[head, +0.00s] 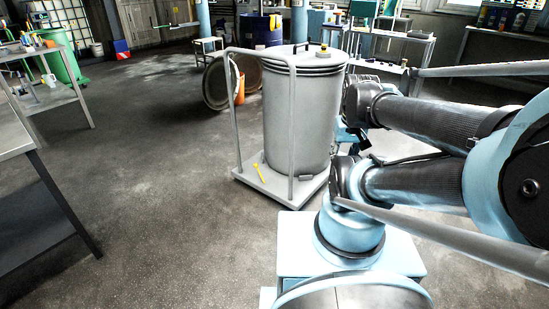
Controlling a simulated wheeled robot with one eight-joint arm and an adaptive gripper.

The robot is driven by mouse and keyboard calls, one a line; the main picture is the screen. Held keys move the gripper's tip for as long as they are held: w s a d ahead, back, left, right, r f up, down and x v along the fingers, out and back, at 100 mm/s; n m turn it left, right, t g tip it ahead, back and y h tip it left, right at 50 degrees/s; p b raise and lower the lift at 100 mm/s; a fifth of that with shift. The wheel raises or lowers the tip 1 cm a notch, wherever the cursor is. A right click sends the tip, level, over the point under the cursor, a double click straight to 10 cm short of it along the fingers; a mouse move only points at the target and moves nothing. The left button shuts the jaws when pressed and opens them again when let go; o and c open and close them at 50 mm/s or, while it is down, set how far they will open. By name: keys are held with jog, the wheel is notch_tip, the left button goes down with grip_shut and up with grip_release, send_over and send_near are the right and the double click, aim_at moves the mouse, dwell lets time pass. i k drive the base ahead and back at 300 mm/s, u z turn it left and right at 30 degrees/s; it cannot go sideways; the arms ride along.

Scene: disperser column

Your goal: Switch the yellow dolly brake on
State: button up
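The yellow dolly brake (258,171) is a small thin lever at the left side of the dolly's base plate (280,190). It leans, with its upper end to the left. The dolly has a tall grey tube handle (236,120) and carries a large grey lidded drum (300,120). My arm is folded at the right, beside the drum. A small dark part at its end, perhaps my gripper (364,143), shows between the arm links, right of the drum and well apart from the brake. Its fingers cannot be made out.
Open concrete floor (150,200) lies left of the dolly. A metal table (40,200) stands at the left edge. A round grey lid or drum (216,85) and an orange object (240,90) are behind the dolly. A blue drum (261,32) stands farther back.

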aim_at(255, 165)
jog(key=u, duration=0.2)
jog(key=i, duration=1.15)
jog(key=u, duration=0.55)
jog(key=k, duration=1)
jog(key=u, duration=1)
jog(key=i, duration=0.4)
jog(key=z, duration=0.1)
